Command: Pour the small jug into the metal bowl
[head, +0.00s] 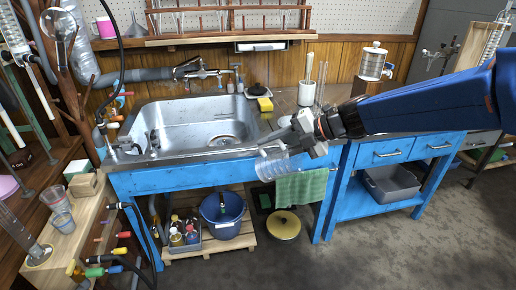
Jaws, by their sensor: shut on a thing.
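My gripper (296,144) is in front of the sink counter's right part. It is shut on a small clear vessel (272,164), which looks like the small jug. The jug hangs at the left of the jaws, in front of the blue cabinet front and above the green towel. It looks tilted, and I cannot tell whether it holds any liquid. The steel sink basin (180,128) lies to the left of the jug, set into the counter. It is the only large metal bowl shape I make out; no separate metal bowl is clear.
A yellow sponge (265,104) and a white utensil holder (307,93) stand on the counter. A green towel (300,187) hangs in front. A blue bucket (222,213) and a yellow-lidded pot (283,225) are below.

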